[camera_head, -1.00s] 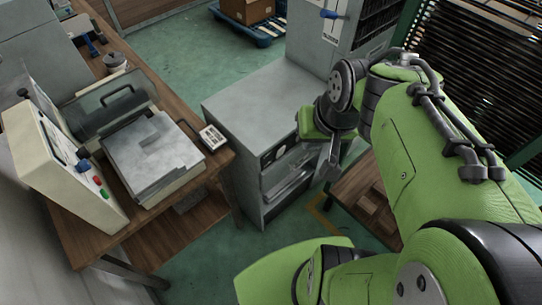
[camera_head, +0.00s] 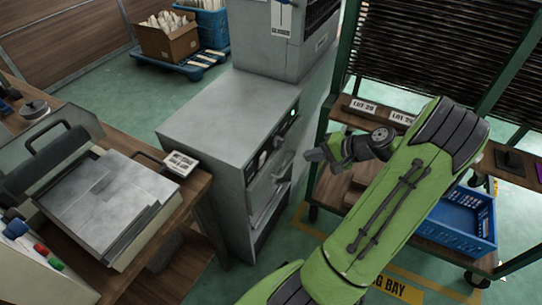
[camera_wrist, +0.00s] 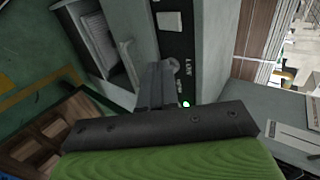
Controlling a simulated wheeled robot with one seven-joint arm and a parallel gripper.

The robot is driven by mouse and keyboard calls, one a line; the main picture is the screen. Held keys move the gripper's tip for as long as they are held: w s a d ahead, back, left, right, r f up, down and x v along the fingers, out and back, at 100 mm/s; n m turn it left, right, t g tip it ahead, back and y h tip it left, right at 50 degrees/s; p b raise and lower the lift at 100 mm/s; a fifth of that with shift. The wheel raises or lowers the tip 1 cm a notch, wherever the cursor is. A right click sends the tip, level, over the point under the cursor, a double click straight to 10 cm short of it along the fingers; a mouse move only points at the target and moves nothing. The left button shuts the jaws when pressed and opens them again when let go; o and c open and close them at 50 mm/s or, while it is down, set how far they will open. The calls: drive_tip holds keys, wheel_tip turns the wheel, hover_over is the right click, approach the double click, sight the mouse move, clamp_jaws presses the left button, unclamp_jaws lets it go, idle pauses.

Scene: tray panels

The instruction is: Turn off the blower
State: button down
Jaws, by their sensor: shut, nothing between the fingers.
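A grey metal cabinet (camera_head: 225,115), which I take to be the blower, stands mid-view with a dark control panel on its right face. A green lamp (camera_head: 293,112) glows on that panel; it also shows in the wrist view (camera_wrist: 186,104). In the wrist view a small grey knob (camera_wrist: 173,65) sits on the panel beside printed lettering. My gripper (camera_head: 314,156) is shut and empty, just right of the panel in the head view. In the wrist view its fingers (camera_wrist: 155,84) overlap the panel near the knob; I cannot tell whether they touch. They hide part of the panel.
A wooden bench (camera_head: 185,205) with a lidded tray machine (camera_head: 100,205) stands left. A shelf rack (camera_head: 320,135) with a blue crate (camera_head: 462,220) stands right, close to my arm. A blue pallet (camera_head: 190,62) with boxes is behind. Green floor lies between.

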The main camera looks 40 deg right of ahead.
drive_tip(key=shift+w, duration=0.1)
drive_tip(key=b, duration=0.4)
approach(262, 160)
wheel_tip(262, 160, down, 4)
drive_tip(key=w+d, duration=0.1)
drive_tip(key=d, duration=0.1)
drive_tip(key=w, duration=0.2)
drive_tip(key=w+a+r, duration=0.1)
drive_tip(key=w, duration=0.1)
drive_tip(key=shift+a, duration=0.15)
